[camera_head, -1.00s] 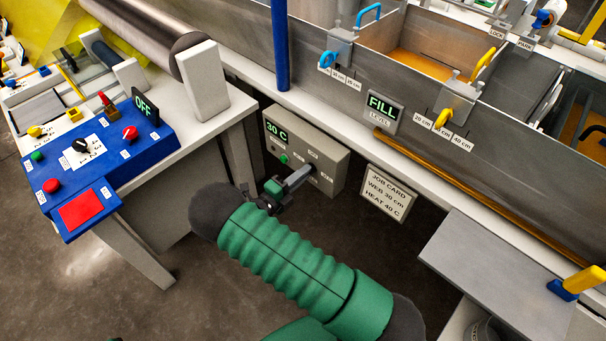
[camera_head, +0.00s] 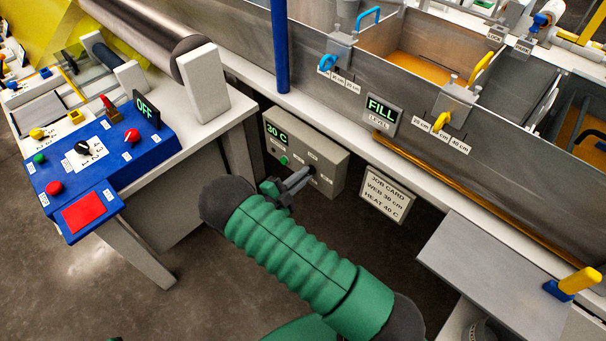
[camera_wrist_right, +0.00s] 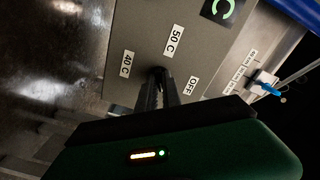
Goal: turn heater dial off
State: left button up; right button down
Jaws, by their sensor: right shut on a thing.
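The grey heater box (camera_head: 333,172) is mounted below the bath's edge. Its green display (camera_head: 277,132) reads 30 C. My right gripper (camera_head: 302,175) reaches its front face and is shut on the dark heater dial (camera_wrist_right: 157,73). The dial is mostly hidden by the fingers, so I cannot tell where it points. My left gripper is not in view.
A green button (camera_head: 284,160) is on the box, left of my fingers. A job card (camera_head: 386,193) reading HEAT 40 C hangs to the right. A blue control panel (camera_head: 150,150) stands left, and a grey shelf (camera_head: 490,270) juts out at lower right.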

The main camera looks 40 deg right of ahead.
jog(key=n+p, duration=0.1)
jog(key=n, duration=0.2)
jog(key=n+p, duration=0.1)
jog(key=n, duration=0.7)
jog(key=shift+s+a+f+p, duration=0.1)
jog(key=shift+a+f+p, duration=0.1)
jog(key=shift+f+p, duration=0.15)
jog(key=shift+n, duration=0.4)
jog(key=c, duration=1.5)
grip_release()
jog(key=shift+r, duration=0.2)
jog(key=shift+a, duration=0.1)
